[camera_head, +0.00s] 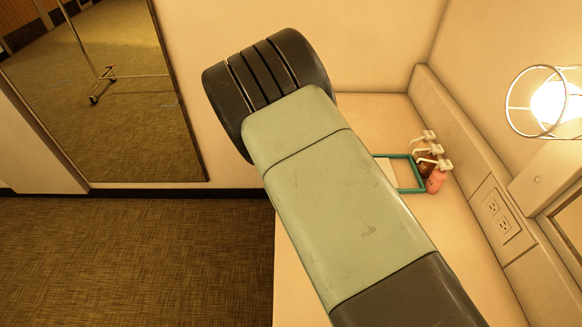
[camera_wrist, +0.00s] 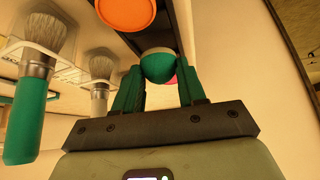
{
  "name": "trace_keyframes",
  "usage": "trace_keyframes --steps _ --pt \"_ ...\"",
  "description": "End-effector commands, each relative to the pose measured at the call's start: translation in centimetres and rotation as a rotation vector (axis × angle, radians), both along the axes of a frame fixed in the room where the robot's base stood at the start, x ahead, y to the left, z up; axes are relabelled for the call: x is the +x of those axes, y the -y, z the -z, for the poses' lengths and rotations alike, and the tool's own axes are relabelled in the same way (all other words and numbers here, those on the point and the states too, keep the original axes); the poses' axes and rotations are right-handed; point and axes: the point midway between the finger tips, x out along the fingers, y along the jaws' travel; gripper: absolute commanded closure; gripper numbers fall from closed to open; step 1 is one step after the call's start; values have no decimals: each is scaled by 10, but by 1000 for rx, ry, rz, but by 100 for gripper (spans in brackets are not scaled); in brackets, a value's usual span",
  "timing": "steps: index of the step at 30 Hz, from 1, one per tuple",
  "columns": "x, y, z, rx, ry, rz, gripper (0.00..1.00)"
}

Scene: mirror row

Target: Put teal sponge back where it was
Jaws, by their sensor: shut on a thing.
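In the wrist view my gripper (camera_wrist: 158,80) is shut on a rounded teal sponge (camera_wrist: 160,66), pale along its upper edge. The sponge sits between the two green fingertips, close to a dark surface behind it. Whether it touches that surface I cannot tell. In the head view my arm hides the gripper and the sponge.
In the wrist view, an orange round thing (camera_wrist: 126,12) is just above the sponge. A teal-handled brush (camera_wrist: 30,105) and another brush (camera_wrist: 101,72) hang at left by a white rack (camera_wrist: 62,72). In the head view, pump bottles (camera_head: 434,180) stand by a teal-rimmed tray (camera_head: 404,156).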

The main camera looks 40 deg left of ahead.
Motion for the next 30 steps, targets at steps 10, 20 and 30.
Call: trace_keyframes --steps 10,20,30 --pt "0 0 12 1 0 1 98" --pt "0 0 14 0 0 1 34" --pt "-4 2 3 1 0 -1 34"
